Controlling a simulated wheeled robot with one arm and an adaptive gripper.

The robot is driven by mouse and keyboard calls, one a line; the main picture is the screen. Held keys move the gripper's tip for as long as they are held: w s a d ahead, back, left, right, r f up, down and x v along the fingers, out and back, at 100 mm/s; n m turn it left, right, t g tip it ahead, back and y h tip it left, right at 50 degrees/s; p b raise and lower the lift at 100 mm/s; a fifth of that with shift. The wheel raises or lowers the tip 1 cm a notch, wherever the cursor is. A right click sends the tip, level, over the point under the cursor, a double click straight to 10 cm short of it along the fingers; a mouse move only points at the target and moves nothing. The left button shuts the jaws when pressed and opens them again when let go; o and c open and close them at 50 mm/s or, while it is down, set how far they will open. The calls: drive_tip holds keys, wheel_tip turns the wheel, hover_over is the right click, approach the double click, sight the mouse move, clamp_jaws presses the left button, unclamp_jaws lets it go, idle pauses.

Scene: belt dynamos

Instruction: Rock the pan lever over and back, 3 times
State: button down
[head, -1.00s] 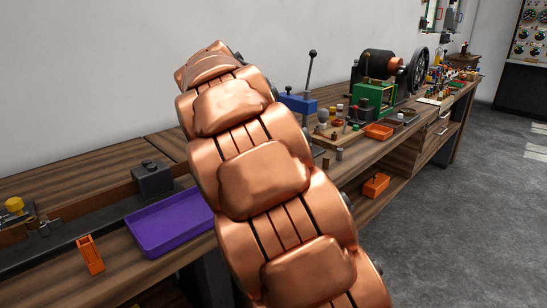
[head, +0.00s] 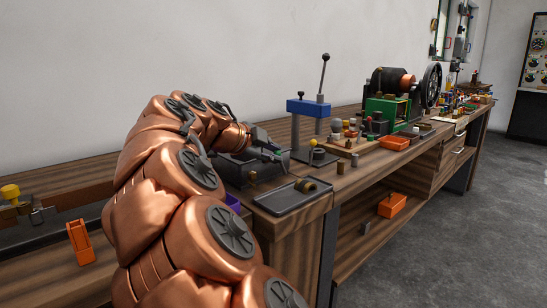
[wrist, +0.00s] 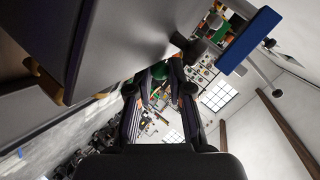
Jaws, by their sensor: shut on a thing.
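My gripper (head: 276,151) reaches right from my copper arm, low over a dark grey device (head: 236,171) on the bench. Its fingers (wrist: 160,92) are closed around a small green knob (wrist: 157,84) in the wrist view. A bit of green also shows at the fingertips in the head view. This may be the pan lever's end. The shaft below it and any pivot are hidden, so I cannot tell its tilt.
A dark tray (head: 279,205) with a brass ring lies at the bench's front edge. A green machine with a flywheel (head: 432,84) stands farther right, with an orange tray (head: 394,143) before it. A orange holder (head: 80,242) is at left. The floor at right is clear.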

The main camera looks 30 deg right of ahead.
drive_tip(key=shift+f, duration=0.1)
idle(0.3)
drive_tip(key=c, duration=1.1)
unclamp_jaws()
drive_tip(key=shift+o, duration=0.2)
drive_tip(key=shift+a, duration=0.1)
drive_tip(key=v, duration=1.2)
drive_tip(key=shift+s, duration=0.1)
